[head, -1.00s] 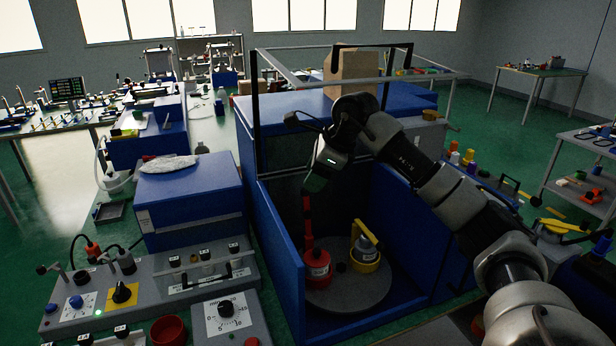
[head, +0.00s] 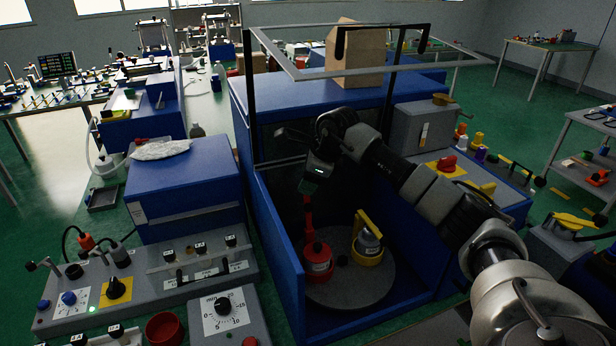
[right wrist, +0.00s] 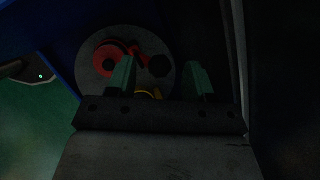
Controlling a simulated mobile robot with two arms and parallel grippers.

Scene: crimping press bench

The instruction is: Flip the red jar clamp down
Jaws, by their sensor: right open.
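The red jar clamp (head: 308,215) is a red bar standing upright at the back left of the red jar holder (head: 318,264). The holder sits on the round grey turntable (head: 345,290) inside the blue press enclosure. The red clamp's top end is partly hidden by my right gripper (head: 312,186), which is just above it, pointing down. In the right wrist view, my right gripper (right wrist: 160,80) is open, with the red holder (right wrist: 106,62) left of its fingers. I cannot tell whether it touches the clamp. My left gripper is not in view.
A yellow holder (head: 368,248) with a grey-topped jar and an upright yellow clamp (head: 360,222) stands right of the red one. Blue enclosure walls (head: 280,235) close in on the left. A metal guard frame (head: 300,75) is raised above. The control panel (head: 150,285) lies left.

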